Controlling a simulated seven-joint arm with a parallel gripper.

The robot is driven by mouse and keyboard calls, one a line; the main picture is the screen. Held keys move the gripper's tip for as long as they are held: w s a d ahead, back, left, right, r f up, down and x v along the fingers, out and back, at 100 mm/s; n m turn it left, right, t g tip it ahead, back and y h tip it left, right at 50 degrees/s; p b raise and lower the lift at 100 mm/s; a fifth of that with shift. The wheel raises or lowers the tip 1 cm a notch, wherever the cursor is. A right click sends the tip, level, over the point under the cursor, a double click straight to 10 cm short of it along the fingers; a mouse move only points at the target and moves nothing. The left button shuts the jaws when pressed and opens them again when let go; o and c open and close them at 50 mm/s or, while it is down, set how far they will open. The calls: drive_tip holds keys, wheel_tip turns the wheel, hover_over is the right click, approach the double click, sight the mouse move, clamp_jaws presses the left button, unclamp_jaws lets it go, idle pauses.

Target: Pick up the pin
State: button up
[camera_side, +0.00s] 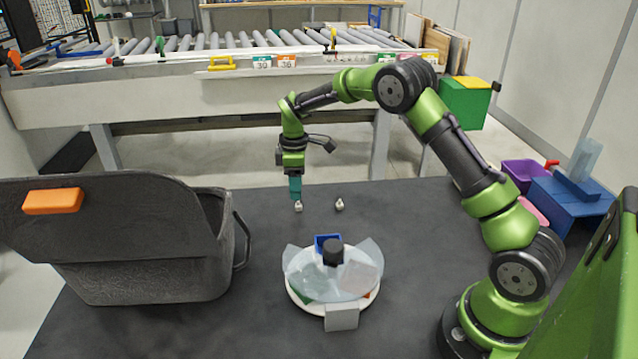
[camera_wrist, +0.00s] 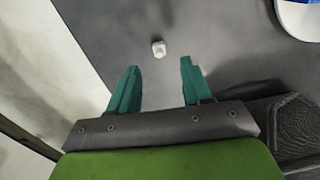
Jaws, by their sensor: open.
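A small whitish pin (camera_side: 298,207) stands on the dark table, directly below my gripper (camera_side: 295,194) in the side view. A second, similar small piece (camera_side: 339,204) stands a little to its right. In the wrist view my gripper (camera_wrist: 160,70) shows two teal fingers spread apart with nothing between them. A pale pin (camera_wrist: 159,49) shows just beyond the fingertips, roughly centred between them. A small pale spot by the right fingertip is too small to identify. I cannot tell the exact gap between fingertips and pin.
A dark grey bin (camera_side: 150,255) with an orange handle stands at left. A white round dish (camera_side: 330,285) with clear flaps sits at front centre. A blue box (camera_side: 567,205) and purple bin (camera_side: 523,172) are at right. A roller conveyor (camera_side: 200,88) runs behind. Table around the pins is clear.

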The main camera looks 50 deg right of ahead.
sight(298, 205)
wheel_tip(298, 205, down, 5)
drive_tip(key=shift+f, duration=0.15)
drive_tip(key=shift+c, duration=0.2)
clamp_jaws()
